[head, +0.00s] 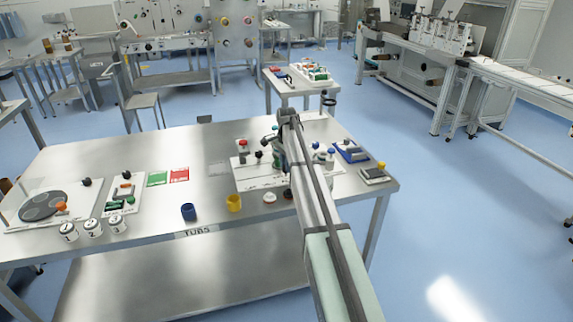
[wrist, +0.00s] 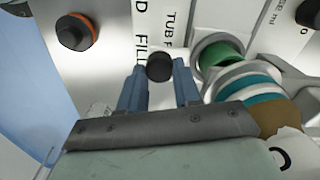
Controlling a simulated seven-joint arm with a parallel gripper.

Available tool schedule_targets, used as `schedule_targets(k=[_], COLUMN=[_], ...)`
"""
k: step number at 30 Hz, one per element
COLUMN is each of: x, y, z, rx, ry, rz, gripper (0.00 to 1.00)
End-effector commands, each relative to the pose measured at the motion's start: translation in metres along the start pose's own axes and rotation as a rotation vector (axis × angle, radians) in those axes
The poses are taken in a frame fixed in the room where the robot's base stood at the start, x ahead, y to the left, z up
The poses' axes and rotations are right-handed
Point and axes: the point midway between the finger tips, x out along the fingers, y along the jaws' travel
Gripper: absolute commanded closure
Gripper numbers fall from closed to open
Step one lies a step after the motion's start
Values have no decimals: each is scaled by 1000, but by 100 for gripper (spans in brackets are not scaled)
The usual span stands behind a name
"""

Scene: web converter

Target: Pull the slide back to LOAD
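A black round knob (wrist: 160,67) sits on a white plate (wrist: 110,30) in the wrist view. Beside it the plate carries black lettering, cut off but reading "D", "FILL" and "TUB F". My gripper (wrist: 160,72) has its two blue fingers on either side of this knob. The finger edges lie very near the knob, and I cannot tell whether they press on it. In the head view the white fixture plate (head: 245,184) lies on the table, and my arm hides its middle and most of my gripper.
A green-lined ring (wrist: 218,57) and a teal-banded part (wrist: 250,87) stand close right of my fingers. A black knob with an orange ring (wrist: 76,32) is at upper left. Blue (head: 189,212) and yellow (head: 234,203) cups stand at the front of the metal table (head: 130,150).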

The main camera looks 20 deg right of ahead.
Motion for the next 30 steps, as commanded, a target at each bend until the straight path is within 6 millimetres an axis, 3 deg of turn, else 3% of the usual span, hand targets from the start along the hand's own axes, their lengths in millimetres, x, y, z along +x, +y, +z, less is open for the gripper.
schedule_targets(k=[9,20,23,30], x=[0,0,0,0], y=[0,-1,-3,-16], z=[0,3,14,59], rx=[0,-1,-2,-3], ry=[0,0,-1,-1], rz=[1,1,1,1], gripper=[100,100,100,100])
